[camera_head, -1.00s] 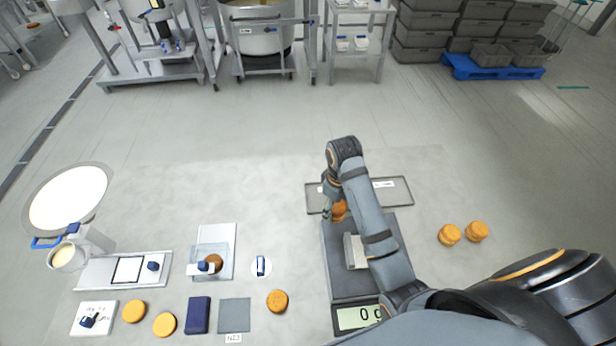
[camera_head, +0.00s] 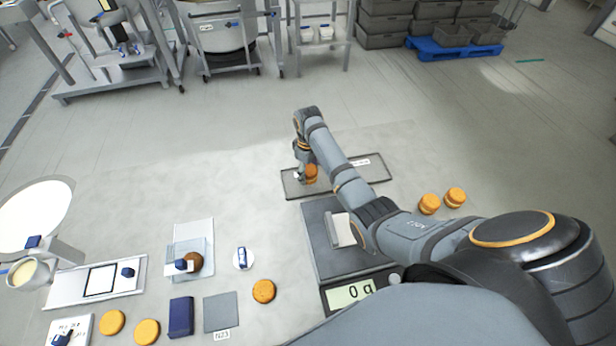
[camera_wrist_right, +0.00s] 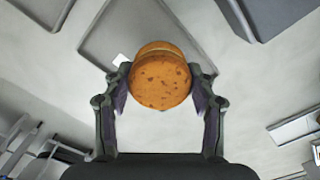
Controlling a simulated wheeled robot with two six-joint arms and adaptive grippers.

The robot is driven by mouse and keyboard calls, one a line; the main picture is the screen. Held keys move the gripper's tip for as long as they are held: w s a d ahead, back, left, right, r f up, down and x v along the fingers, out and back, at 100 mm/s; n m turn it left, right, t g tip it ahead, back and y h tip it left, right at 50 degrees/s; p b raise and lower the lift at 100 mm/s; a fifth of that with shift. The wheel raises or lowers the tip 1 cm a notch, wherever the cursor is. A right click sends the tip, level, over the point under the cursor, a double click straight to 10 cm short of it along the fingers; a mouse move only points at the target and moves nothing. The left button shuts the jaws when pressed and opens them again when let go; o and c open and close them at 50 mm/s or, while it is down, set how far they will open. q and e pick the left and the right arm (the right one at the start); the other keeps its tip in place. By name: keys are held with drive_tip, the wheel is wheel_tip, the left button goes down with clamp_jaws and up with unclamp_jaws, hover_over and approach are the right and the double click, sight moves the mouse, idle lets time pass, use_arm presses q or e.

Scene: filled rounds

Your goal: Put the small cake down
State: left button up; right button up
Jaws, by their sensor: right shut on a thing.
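The small cake (camera_head: 311,174), a golden-brown filled round, is in my right gripper (camera_head: 306,168), over the left part of a shallow grey tray (camera_head: 376,173) in the head view. In the right wrist view the cake (camera_wrist_right: 160,82) is between the two fingers of my right gripper (camera_wrist_right: 160,92), which are shut on its sides. A second round edge shows behind its front face. The tray (camera_wrist_right: 105,45) lies beyond it there. I cannot tell whether the cake touches the tray. My left gripper is not in view.
A scale (camera_head: 312,222) reading 0 g stands in front of the tray, partly under my right arm. Two cakes (camera_head: 429,204) (camera_head: 455,196) lie to the right. More cakes (camera_head: 263,291) (camera_head: 112,322), a dark blue block (camera_head: 181,317) and a grey square (camera_head: 221,312) lie front left. Behind the tray is clear.

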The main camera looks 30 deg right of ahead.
sight(308, 177)
drive_tip(key=shift+w+f, duration=0.15)
drive_tip(key=shift+w+d+f, duration=0.1)
drive_tip(key=shift+w+f, duration=0.05)
wheel_tip(308, 177, down, 3)
drive_tip(key=shift+r, duration=0.2)
drive_tip(key=shift+f, duration=0.35)
drive_tip(key=o, duration=0.8)
